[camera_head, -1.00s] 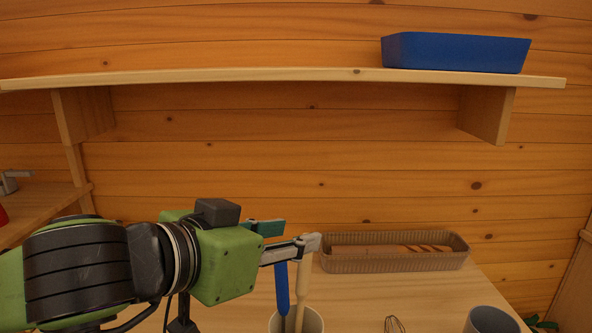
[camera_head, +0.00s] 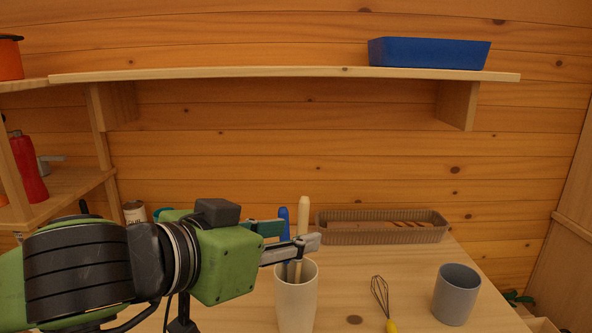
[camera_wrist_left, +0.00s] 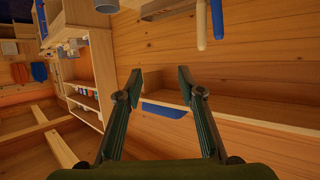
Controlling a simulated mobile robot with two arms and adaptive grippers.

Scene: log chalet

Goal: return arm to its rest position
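My left gripper (camera_head: 296,234) reaches in from the left in the head view, above the table. In the left wrist view its two fingers (camera_wrist_left: 159,84) are spread, with nothing between them. In the head view it overlaps a blue handle (camera_head: 284,215) and a pale wooden handle (camera_head: 303,210), which stand in a white cup (camera_head: 296,305). In the wrist view both the wooden handle (camera_wrist_left: 201,25) and the blue handle (camera_wrist_left: 217,18) show at the top, apart from the fingers. My right gripper is in neither view.
A whisk (camera_head: 381,298) and a grey cup (camera_head: 456,293) are on the table (camera_head: 350,265). A ribbed basket (camera_head: 380,237) lies along the wall. A blue tray (camera_head: 428,54) sits on the shelf (camera_head: 240,75) above. Side shelves (camera_head: 75,186) are at the left.

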